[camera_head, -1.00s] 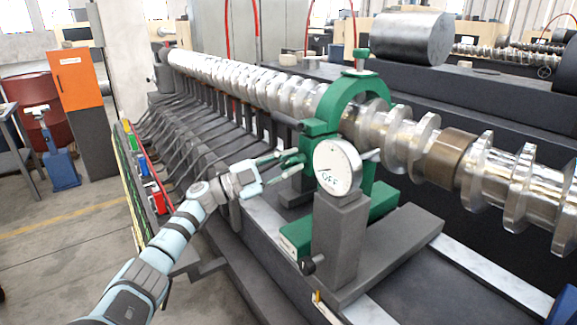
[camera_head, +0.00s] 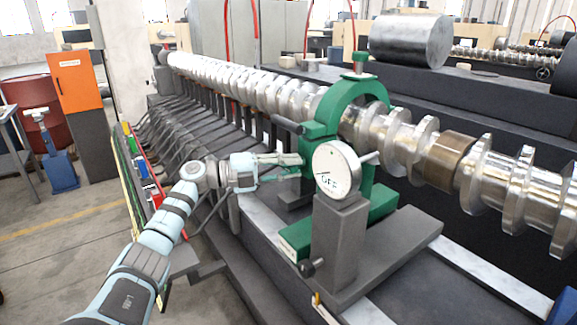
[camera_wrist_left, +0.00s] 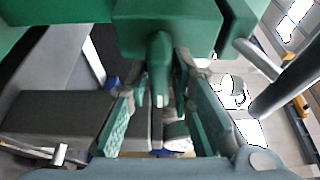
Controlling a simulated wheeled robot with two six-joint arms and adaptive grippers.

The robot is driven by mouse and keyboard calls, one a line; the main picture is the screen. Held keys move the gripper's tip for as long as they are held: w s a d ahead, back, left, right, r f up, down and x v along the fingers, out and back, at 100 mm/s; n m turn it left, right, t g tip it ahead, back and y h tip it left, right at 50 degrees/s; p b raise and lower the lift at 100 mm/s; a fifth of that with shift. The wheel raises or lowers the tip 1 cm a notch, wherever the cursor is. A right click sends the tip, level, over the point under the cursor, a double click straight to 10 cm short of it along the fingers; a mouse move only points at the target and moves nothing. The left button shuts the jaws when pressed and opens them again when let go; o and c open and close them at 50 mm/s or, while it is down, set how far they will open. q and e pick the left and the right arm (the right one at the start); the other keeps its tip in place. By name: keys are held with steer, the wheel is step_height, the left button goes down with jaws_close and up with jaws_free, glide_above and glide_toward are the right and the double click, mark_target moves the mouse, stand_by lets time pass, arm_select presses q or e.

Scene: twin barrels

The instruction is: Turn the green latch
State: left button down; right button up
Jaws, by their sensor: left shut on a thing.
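The green latch (camera_wrist_left: 159,68) is a short lever that points down from a green block in the left wrist view. My left gripper (camera_wrist_left: 160,88) has its green-padded fingers on either side of the latch and is shut on it. In the head view my left gripper (camera_head: 298,166) reaches in from the left to the side of the green clamp frame (camera_head: 336,100), beside a round white dial (camera_head: 337,169). Its fingers mostly hide the latch there. My right gripper is not in view.
A long metal crankshaft (camera_head: 415,148) passes through the green frame. A grey bracket (camera_head: 340,240) stands close in front of it under the dial. A dark rod (camera_head: 288,126) sticks out above my gripper. There is open floor (camera_head: 75,250) at the left.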

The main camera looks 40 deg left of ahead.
arm_select(q)
steer(key=shift+f, duration=0.1)
stand_by(0.4)
steer(key=c, duration=1.6)
jaws_free()
steer(key=v, duration=1.2)
